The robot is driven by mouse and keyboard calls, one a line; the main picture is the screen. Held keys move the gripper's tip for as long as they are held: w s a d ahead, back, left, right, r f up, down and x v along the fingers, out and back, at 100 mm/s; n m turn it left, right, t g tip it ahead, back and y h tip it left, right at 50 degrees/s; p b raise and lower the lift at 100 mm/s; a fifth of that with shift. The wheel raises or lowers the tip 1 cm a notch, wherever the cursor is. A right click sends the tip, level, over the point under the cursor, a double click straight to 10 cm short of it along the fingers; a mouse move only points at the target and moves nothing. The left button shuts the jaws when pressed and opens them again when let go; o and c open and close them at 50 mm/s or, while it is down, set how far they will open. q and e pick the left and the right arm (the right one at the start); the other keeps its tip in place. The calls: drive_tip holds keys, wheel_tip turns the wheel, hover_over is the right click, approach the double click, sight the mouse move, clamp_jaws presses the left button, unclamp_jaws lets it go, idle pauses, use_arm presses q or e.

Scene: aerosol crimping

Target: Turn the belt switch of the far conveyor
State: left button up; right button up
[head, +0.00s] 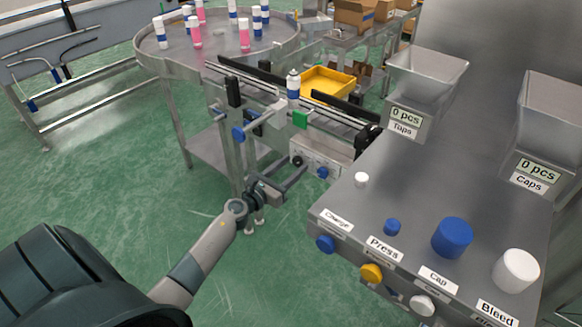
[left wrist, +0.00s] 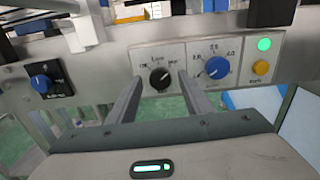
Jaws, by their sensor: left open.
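The far conveyor (head: 262,92) runs beside the round steel table. A grey control panel on its side (head: 322,163) also shows in the left wrist view (left wrist: 190,50). The panel carries a black rotary switch (left wrist: 160,78) with small labels around it, and a blue dial (left wrist: 217,68) to its right. My left gripper (head: 294,178) is open and empty in front of the panel. In the left wrist view its fingertips (left wrist: 160,80) lie on either side of the black switch. I cannot tell whether they touch it. My right gripper is out of view.
A green light (left wrist: 264,44) glows above a yellow button (left wrist: 261,67). Another blue knob (left wrist: 41,84) sits left. A white-and-blue can (head: 293,84) stands on the conveyor. The steel bench (head: 350,205) with its buttons is close on the right.

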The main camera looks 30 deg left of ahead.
use_arm(q)
drive_tip(key=c, duration=1.1)
